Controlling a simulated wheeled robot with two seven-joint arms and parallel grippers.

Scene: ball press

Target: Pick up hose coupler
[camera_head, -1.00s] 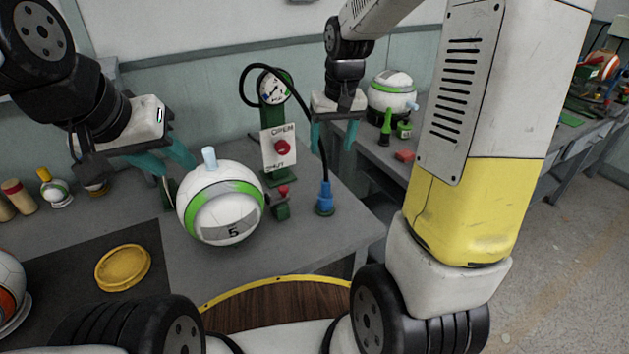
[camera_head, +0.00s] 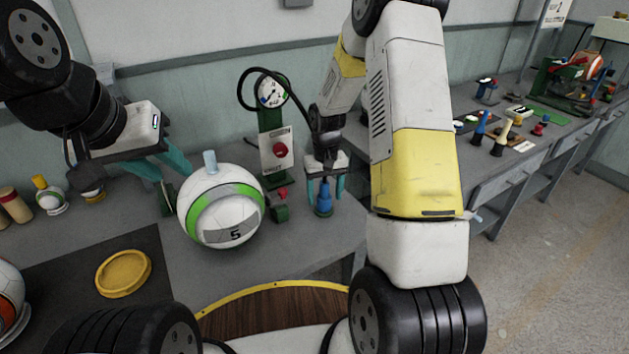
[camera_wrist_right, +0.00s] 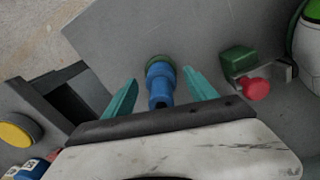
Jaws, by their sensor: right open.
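The blue hose coupler (camera_head: 323,198) stands on the grey bench at the end of the black hose, to the right of the ball. My right gripper (camera_head: 325,192) is above and around it, pointing down, with teal fingers open on either side. In the right wrist view the coupler (camera_wrist_right: 160,80) lies between the two open fingers (camera_wrist_right: 160,88), with a gap on each side. A green ring shows at its far end. My left gripper (camera_head: 172,163) is beside the white and green ball (camera_head: 222,207) at its left; its fingers look apart.
The gauge stand (camera_head: 275,150) with its red valve knob is behind the ball. A small green block with a red knob (camera_head: 281,206) is left of the coupler, also in the right wrist view (camera_wrist_right: 245,70). A yellow dish (camera_head: 123,273) lies on the dark mat.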

